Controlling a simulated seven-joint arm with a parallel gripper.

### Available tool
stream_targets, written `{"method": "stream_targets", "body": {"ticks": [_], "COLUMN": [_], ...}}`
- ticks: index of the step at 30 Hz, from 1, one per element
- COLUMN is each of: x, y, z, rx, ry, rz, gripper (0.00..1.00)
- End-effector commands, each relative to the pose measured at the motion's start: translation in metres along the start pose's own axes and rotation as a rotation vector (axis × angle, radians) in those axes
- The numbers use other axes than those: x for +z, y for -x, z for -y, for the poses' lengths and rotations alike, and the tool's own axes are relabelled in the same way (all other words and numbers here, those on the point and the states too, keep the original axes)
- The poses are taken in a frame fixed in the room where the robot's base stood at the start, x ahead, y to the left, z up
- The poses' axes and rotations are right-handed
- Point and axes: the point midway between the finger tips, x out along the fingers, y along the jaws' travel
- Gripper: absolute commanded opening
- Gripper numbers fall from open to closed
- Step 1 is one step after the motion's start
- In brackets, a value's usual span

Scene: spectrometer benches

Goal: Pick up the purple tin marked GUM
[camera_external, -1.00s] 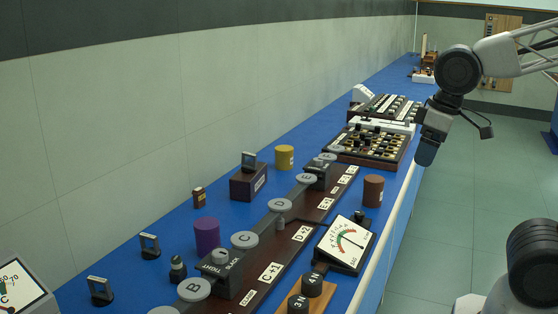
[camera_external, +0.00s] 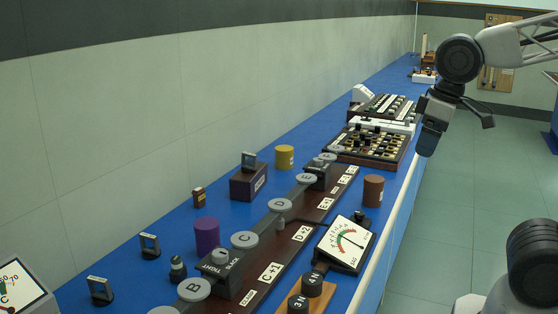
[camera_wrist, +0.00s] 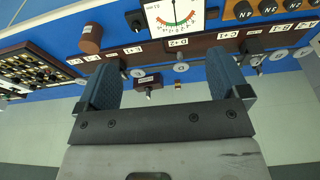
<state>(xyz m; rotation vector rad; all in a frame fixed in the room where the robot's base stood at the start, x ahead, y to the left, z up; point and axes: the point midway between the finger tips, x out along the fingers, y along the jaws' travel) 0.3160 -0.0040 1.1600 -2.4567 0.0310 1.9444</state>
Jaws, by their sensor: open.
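The purple tin (camera_external: 207,234) stands upright on the blue bench in the external view, left of the lettered rail, between a small dark-based mirror piece and the grey discs. No lettering on it can be read. My gripper (camera_external: 430,140) hangs over the right edge of the bench near the board of small pieces, far from the tin. In the wrist view my gripper (camera_wrist: 168,66) shows two blue fingers spread wide with nothing between them. I cannot make out the purple tin in the wrist view.
A yellow tin (camera_external: 284,157) and a brown tin (camera_external: 373,190) stand farther along. The long rail (camera_external: 262,265) with grey discs and a dial meter (camera_external: 345,243) lie between my gripper and the purple tin. A small brown box (camera_external: 199,197) stands behind the tin.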

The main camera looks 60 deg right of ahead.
Motion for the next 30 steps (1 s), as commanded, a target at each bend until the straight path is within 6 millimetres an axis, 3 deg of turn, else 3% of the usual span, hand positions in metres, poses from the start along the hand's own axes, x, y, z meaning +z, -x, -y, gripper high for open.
{"method": "stream_targets", "body": {"ticks": [5, 16, 30], "x": [-0.008, -0.044, -0.149], "y": [0.031, 0.026, 0.015], "z": [0.0, 0.018, 0.061], "rx": [-0.001, -0.108, -0.358], "ry": [-0.001, -0.178, -0.634], "rz": [-0.002, 0.066, 0.276], "gripper": [0.93, 0.93, 0.93]}}
